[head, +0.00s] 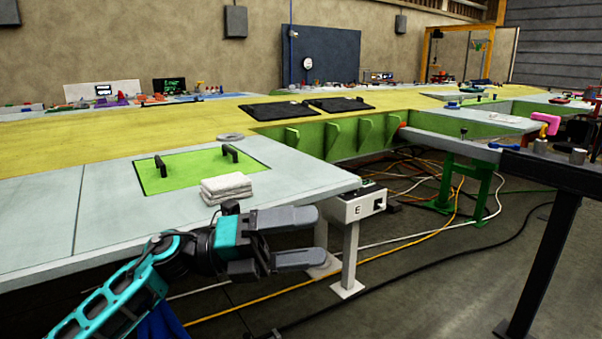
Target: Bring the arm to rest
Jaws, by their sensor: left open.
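My left arm (110,300) comes in from the lower left, teal and dark grey. My left gripper (318,238) is open and empty, its two grey fingers pointing right, one above the other with a gap between them. In the picture it overlaps the front edge of the pale wing panel (120,215), next to a white box marked E (354,207). I cannot tell its exact distance from the edge. My right gripper is not in view.
Folded white cloths (227,186) lie by a green plate (177,172) with two black handles. Black mats (280,111) lie on the yellow surface behind. Cables (400,237) cross the floor.

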